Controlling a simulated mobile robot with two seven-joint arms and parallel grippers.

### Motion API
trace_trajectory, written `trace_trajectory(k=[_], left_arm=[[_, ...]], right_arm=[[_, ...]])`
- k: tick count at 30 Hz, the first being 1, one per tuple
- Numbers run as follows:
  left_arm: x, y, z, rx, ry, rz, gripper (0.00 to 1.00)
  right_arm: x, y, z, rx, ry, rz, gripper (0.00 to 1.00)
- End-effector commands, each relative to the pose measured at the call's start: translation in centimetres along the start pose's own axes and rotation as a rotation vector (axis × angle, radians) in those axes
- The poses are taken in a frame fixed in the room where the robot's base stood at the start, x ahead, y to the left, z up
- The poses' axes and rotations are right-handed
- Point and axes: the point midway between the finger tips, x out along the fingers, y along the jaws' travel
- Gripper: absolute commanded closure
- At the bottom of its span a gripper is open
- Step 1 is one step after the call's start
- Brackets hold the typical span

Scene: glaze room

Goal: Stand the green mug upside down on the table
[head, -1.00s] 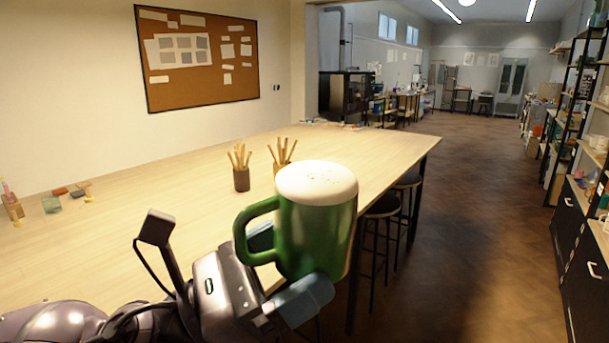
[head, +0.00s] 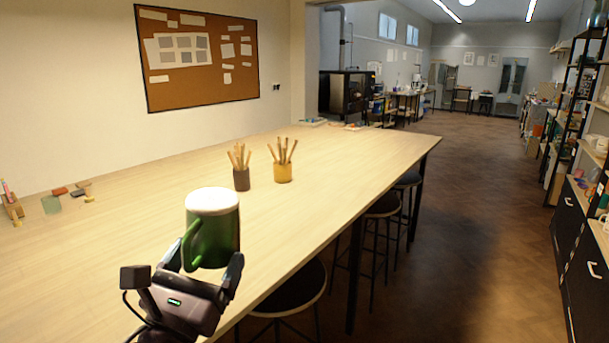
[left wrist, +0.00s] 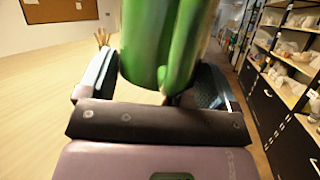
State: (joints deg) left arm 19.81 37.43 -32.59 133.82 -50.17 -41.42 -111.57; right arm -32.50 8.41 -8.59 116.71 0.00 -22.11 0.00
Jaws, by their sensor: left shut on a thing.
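The green mug (head: 213,240) is in my left gripper (head: 204,262), which is shut on its body. Its axis is roughly upright, with a white end on top. I cannot tell whether this end is the base or the mouth. The handle faces the gripper's palm side, toward the camera and left. My right gripper is out of view.
A dark pot of sticks (head: 241,180) and a yellow pot of sticks (head: 283,173) stand mid-table. Small blocks (head: 51,204) lie at the far left. Stools (head: 300,290) line the right edge. The tabletop between blocks and pots is clear.

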Motion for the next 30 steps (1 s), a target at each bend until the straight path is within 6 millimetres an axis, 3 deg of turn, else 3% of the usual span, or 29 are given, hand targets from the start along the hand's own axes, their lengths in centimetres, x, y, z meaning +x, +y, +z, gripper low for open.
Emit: trace_trajectory(k=[6,12,22,30], left_arm=[[-3.4,3.0,-5.1,0.068,0.027,0.163,0.47],[-6.6,4.1,-8.7,0.094,0.031,0.219,0.47],[-9.5,4.3,-11.2,0.102,0.026,0.247,0.47],[-11.0,3.9,-14.7,0.102,0.026,0.249,0.47]], right_arm=[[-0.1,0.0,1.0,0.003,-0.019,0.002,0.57],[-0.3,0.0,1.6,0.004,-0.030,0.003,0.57],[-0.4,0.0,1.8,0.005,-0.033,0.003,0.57],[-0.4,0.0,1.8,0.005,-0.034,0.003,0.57]])
